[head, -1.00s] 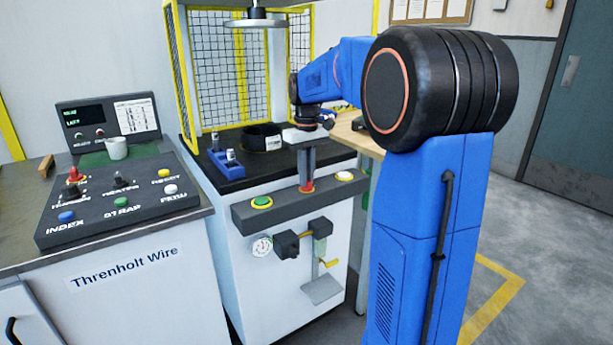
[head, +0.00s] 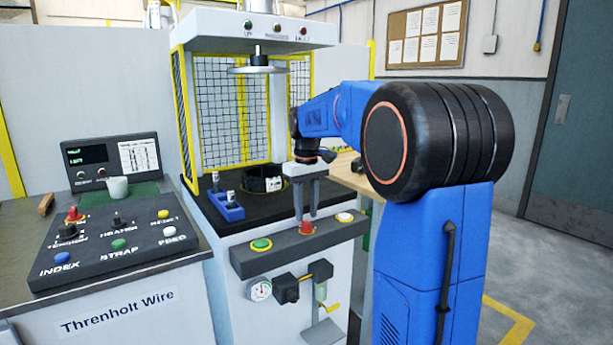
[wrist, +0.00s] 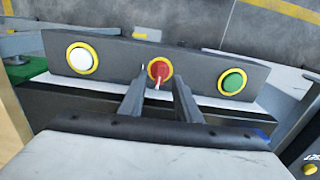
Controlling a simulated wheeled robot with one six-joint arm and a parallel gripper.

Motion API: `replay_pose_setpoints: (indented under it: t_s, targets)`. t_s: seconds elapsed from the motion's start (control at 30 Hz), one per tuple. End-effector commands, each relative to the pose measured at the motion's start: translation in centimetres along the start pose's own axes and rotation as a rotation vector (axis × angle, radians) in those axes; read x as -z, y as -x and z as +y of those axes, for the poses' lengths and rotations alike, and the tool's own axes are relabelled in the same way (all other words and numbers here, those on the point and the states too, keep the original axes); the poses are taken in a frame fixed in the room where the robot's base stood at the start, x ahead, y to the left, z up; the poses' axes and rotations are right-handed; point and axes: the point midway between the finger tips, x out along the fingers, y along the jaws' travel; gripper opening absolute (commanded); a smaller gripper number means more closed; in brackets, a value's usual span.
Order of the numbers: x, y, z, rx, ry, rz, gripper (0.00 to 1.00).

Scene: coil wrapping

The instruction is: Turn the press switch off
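The press's front bar (head: 290,252) carries a red switch (head: 306,228) in a yellow ring, between a green button (head: 261,245) and a white button (head: 344,217). I take this red one to be the press switch; no label is readable on it. In the wrist view, the switch (wrist: 160,70) has a red handle on its face, pointing roughly toward my gripper. My gripper (head: 307,215) is open and empty, pointing down just above and behind the switch. In the wrist view, the fingertips (wrist: 161,84) lie either side of the switch; contact cannot be told.
A blue holder (head: 226,206) and a black coil (head: 262,180) stand on the press bed. The press plate (head: 258,70) hangs above. A gauge (head: 259,289) and valve parts are below the bar.

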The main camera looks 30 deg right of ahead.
Motion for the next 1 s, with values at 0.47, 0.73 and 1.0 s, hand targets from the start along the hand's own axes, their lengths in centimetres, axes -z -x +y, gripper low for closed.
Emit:
replay_pose_setpoints:
  t_s: [0.47, 0.73, 1.0]
  targets:
    - [0.1, 9.7, 0.0, -0.001, 0.000, 0.002, 0.30]
    - [0.1, 13.6, 0.0, -0.001, 0.000, 0.002, 0.30]
    - [0.0, 14.8, 0.0, 0.000, 0.000, 0.001, 0.30]
